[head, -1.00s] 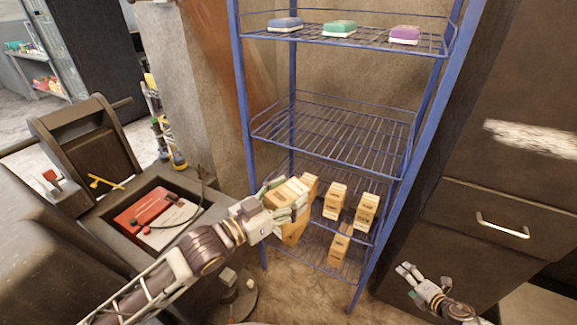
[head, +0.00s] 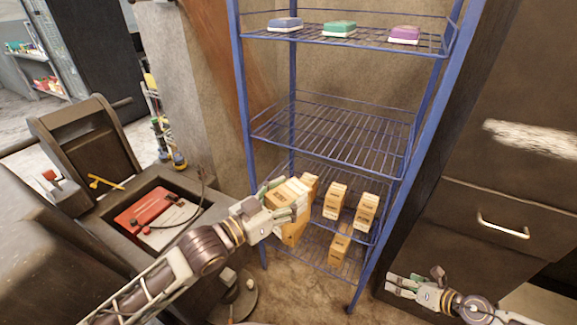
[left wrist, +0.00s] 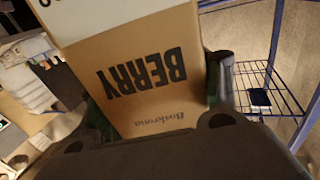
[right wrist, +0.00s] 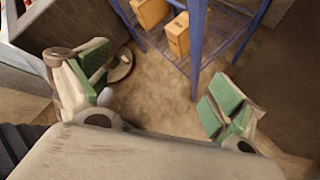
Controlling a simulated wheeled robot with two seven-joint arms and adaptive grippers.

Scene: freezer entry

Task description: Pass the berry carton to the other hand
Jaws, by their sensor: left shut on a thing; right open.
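The berry carton (head: 287,196) is orange-brown with a pale top. My left gripper (head: 283,206) is shut on it and holds it in front of the rack's lower shelves. In the left wrist view the carton (left wrist: 150,75) fills the space between the fingers, its BERRY label upside down. My right gripper (head: 416,287) is at the lower right in the head view, well apart from the carton. In the right wrist view its green-padded fingers (right wrist: 155,95) are spread wide with nothing between them.
A blue wire rack (head: 361,296) stands ahead. Its lower shelves hold several similar cartons (head: 336,200); its top shelf holds three small boxes (head: 339,28). The middle shelf (head: 335,135) is empty.

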